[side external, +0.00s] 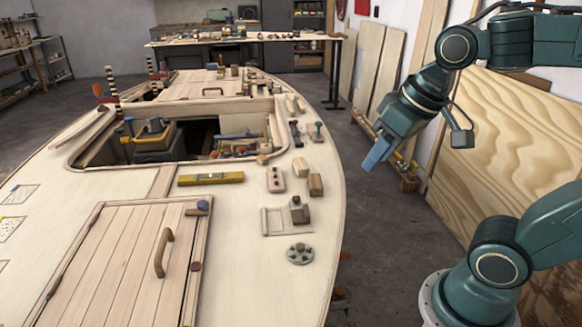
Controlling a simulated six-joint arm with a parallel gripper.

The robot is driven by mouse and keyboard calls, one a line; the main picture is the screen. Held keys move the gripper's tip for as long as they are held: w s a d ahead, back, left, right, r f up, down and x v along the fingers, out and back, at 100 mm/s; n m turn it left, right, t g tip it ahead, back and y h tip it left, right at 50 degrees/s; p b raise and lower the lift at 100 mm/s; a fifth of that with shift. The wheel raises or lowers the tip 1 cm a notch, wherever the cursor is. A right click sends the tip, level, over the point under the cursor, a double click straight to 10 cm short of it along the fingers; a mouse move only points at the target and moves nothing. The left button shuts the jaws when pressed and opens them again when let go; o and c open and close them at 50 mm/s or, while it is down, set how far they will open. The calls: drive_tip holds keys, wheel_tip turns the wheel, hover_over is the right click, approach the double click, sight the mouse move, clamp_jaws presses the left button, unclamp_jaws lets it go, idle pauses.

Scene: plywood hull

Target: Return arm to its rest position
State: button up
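My gripper (378,153) hangs at the end of my teal arm on the right side of the side external view. It appears in the air to the right of the hull's edge, apart from everything on the deck. Its blue-grey fingers point down and to the left. The fingers look close together, but I cannot tell whether there is a gap between them. I see no object held in them.
The plywood hull (60,200) fills the left and middle, with a yellow level (211,178), a round grey disc (300,253) and several small blocks on its deck. Plywood sheets (510,150) lean against the right wall. Open floor lies between hull and sheets.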

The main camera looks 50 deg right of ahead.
drive_tip(key=shift+n+t, duration=0.4)
drive_tip(key=shift+n, duration=0.3)
drive_tip(key=s, duration=0.3)
drive_tip(key=s+a+f, duration=0.1)
drive_tip(key=shift+s, duration=0.15)
